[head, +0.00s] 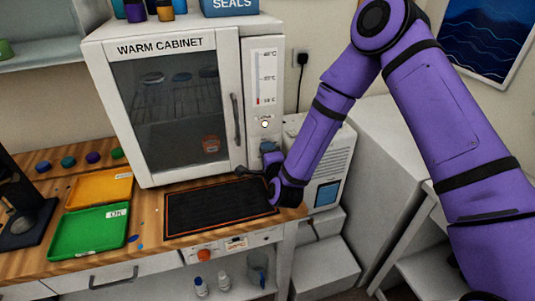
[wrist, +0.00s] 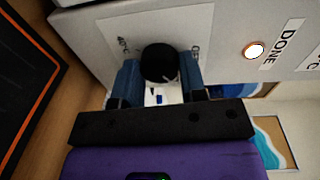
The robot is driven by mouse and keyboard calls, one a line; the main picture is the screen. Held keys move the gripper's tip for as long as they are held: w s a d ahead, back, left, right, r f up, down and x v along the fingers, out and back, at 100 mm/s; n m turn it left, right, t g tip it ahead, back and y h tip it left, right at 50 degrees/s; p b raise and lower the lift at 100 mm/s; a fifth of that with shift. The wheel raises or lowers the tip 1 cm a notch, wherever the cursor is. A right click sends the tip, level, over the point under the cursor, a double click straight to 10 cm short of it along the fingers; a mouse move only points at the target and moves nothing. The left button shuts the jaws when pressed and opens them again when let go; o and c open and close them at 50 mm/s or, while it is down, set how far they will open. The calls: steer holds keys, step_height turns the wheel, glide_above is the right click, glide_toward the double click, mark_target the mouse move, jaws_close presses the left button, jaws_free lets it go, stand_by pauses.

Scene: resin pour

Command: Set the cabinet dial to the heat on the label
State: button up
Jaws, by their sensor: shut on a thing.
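The white warm cabinet (head: 157,46) stands at the back of the bench with its glass door shut. In the wrist view, its round black dial (wrist: 160,61) sits between the two blue fingers of my gripper (wrist: 161,80), which is shut on it. A light pointer mark shows near the dial's lower right edge. In the head view, my gripper (head: 270,152) is at the lower right of the cabinet front and hides the dial. An orange-labelled jar (head: 210,144) stands inside; its text is unreadable.
A thermometer strip (head: 264,78) with a low red column is above a lit button (head: 265,124), marked DONE in the wrist view. A black mat (head: 220,207) lies before the cabinet, with green (head: 88,232) and orange (head: 100,188) trays left.

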steer(key=shift+m, duration=1.2)
steer(key=shift+f, duration=0.1)
steer(key=o, duration=0.9)
steer(key=shift+y, duration=0.3)
steer(key=v, duration=1.1)
steer(key=shift+w, duration=0.1)
